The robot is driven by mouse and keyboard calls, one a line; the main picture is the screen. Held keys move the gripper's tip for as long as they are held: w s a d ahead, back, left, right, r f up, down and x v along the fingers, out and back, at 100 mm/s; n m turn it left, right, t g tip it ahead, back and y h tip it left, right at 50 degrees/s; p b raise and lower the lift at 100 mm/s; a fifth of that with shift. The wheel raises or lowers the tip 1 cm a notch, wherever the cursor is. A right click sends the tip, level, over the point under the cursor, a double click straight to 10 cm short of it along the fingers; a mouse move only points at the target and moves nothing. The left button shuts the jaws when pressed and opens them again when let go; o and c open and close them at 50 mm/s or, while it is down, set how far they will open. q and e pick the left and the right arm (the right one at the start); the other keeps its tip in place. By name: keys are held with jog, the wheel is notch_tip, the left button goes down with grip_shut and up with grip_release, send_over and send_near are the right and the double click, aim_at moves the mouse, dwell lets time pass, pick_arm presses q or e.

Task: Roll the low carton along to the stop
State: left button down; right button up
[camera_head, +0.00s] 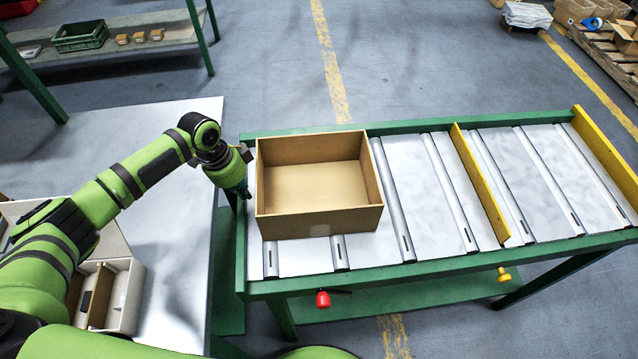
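The low carton (318,222) is an open, empty brown box. It sits upright on the rollers at the left end of the green-framed roller table (440,262). A yellow stop bar (482,188) stands across the rollers right of the middle, with bare rollers between it and the carton. My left gripper (243,190) is at the carton's left side, close to its wall, pointing down. I cannot tell whether it touches the wall or whether its fingers are open. My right gripper is not in view.
A second yellow bar (606,150) closes the table's right end. A red knob (322,299) and a yellow knob (503,275) stick out at the front edge. A grey table (185,255) with a divided tray (125,300) is on the left. Shelving stands behind.

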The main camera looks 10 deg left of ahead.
pick_arm(q)
jog(key=shift+w+d, duration=0.25)
jog(key=shift+d, duration=0.7)
jog(key=shift+w+d, duration=0.2)
jog(key=shift+d, duration=0.75)
jog(key=shift+w+d, duration=0.25)
jog(key=shift+d, duration=0.7)
jog(key=shift+w+d, duration=0.2)
jog(key=shift+d, duration=0.6)
jog(key=shift+w+d, duration=0.2)
jog(key=shift+d, duration=0.55)
jog(key=shift+w+d, duration=0.25)
jog(key=shift+d, duration=0.9)
jog(key=shift+a, duration=0.1)
